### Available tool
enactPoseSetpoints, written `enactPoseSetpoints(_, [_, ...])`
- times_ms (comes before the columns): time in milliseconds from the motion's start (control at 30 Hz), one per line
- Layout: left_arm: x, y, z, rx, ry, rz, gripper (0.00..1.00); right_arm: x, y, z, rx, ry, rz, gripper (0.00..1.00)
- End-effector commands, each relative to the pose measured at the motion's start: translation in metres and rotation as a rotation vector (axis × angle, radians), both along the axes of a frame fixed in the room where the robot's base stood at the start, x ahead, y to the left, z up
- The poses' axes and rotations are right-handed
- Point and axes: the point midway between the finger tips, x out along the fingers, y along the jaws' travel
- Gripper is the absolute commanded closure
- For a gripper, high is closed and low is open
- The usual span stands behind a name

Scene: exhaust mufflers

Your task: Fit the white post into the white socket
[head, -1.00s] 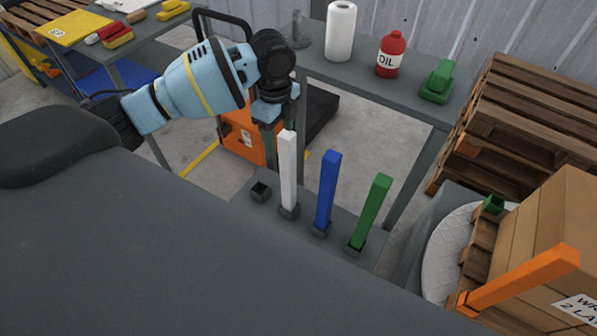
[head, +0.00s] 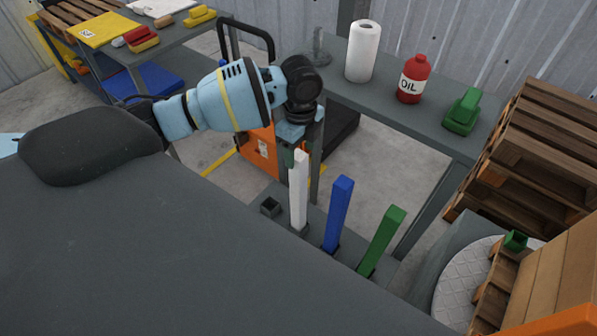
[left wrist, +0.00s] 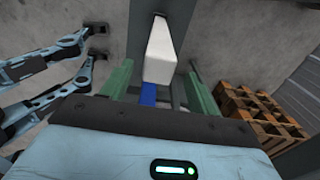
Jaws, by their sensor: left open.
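The white post (head: 299,192) stands upright in a dark holder on a low grey rack, left of the blue post. My left gripper (head: 303,148) points down at the top of the white post, its jaws open. In the left wrist view the white post (left wrist: 160,45) lies between the open green fingers of the left gripper (left wrist: 157,78), with no clear contact. I cannot make out a white socket in either view. My right gripper is not in view.
The blue post (head: 338,215) and green post (head: 381,240) stand close by in the rack. An empty dark holder (head: 270,207) is at the left. A green socket (head: 515,240) is at the right. An oil bottle (head: 411,80) and paper roll (head: 362,52) stand on the back table.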

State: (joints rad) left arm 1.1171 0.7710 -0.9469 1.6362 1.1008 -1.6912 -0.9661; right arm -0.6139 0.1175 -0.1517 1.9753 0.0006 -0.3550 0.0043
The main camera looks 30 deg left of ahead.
Motion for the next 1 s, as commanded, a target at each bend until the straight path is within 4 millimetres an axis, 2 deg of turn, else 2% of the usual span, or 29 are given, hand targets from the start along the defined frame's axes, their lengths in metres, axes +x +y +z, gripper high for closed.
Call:
enactPoseSetpoints(200, [-0.003,0.003,-0.032,0.000,0.003,0.000,0.40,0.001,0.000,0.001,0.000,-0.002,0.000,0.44])
enactPoseSetpoints(300, [-0.003,0.003,-0.041,0.001,0.002,-0.001,0.40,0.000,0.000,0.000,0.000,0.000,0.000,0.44])
enactPoseSetpoints(600, [-0.003,0.003,-0.043,0.001,-0.001,-0.001,0.41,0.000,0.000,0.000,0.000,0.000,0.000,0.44])
enactPoseSetpoints(1000, [-0.003,0.003,-0.043,0.000,-0.001,-0.001,0.94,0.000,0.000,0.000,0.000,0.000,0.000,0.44])
